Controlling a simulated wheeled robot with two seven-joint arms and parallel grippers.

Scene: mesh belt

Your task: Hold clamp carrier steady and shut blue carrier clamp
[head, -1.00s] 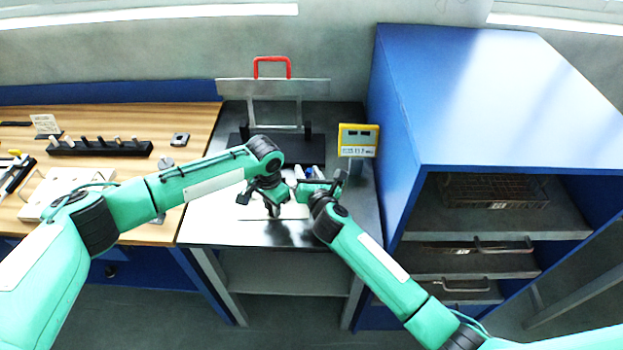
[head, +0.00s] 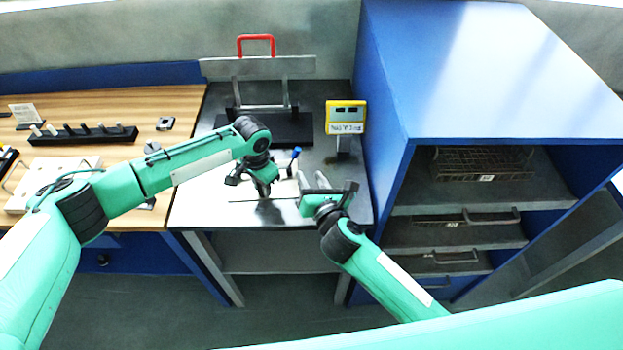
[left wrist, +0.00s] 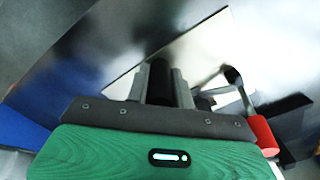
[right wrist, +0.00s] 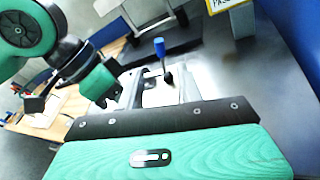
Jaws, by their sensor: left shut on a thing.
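The blue carrier clamp's handle (head: 295,154) stands up, leaning slightly, on the bench; it also shows in the right wrist view (right wrist: 160,48). The pale flat plate of the clamp carrier (left wrist: 205,50) lies beneath it. My left gripper (head: 264,192) is shut on a dark cylindrical part (left wrist: 160,82), apparently the carrier's grip. A red handle (left wrist: 262,133) shows beside it in the left wrist view. My right gripper (head: 328,186) is open and empty, to the right and in front of the blue handle, not touching it. The clamp's lower parts are partly hidden.
A yellow display (head: 346,117) stands behind on the right, beside the blue cabinet (head: 385,130). A stand with a red handle (head: 256,40) is at the back. A wooden bench (head: 110,105) with a black peg rack (head: 82,135) lies left. The bench's front right is fairly clear.

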